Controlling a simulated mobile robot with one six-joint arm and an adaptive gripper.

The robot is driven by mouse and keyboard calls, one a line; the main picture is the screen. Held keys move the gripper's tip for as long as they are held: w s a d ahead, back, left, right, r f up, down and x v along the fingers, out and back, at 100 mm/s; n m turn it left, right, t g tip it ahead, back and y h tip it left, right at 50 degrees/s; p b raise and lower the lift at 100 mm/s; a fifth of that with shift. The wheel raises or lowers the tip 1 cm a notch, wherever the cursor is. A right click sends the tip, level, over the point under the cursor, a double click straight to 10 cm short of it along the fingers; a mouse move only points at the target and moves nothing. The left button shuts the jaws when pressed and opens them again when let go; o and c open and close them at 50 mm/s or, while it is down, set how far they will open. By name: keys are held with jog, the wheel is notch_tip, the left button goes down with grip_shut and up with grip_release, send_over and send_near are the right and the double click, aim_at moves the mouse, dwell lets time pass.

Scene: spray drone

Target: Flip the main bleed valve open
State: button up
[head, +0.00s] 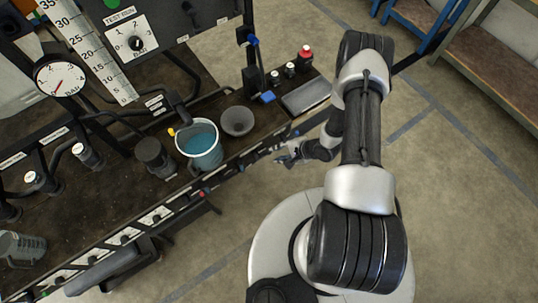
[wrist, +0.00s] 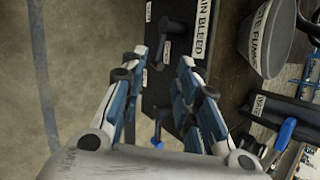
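My gripper (head: 287,158) is at the front edge of the bench, to the right of the measuring jug. In the wrist view my gripper (wrist: 164,68) is open, its two blue-and-grey fingers apart with nothing held between them. A white label (wrist: 203,32) reading "...IN BLEED" is on a dark panel just beyond the fingertips. Dark valve parts (wrist: 168,28) stand left of that label, ahead of the fingers. A small lever with a blue tip (wrist: 157,142) shows between the fingers, nearer the palm. I cannot tell whether it belongs to the main bleed valve, nor its exact setting.
A jug of blue liquid (head: 199,147) and a grey funnel (head: 237,121) stand on the bench near the front edge. The funnel (wrist: 264,45) is right of my fingers in the wrist view. A blue handle (wrist: 284,132) lies lower right. The floor at left is clear.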

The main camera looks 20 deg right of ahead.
aim_at(266, 154)
jog(key=b+x, duration=0.2)
jog(key=x, duration=0.5)
jog(key=shift+w+a+f, duration=0.15)
jog(key=shift+f, duration=0.15)
jog(key=shift+c, duration=0.3)
grip_shut()
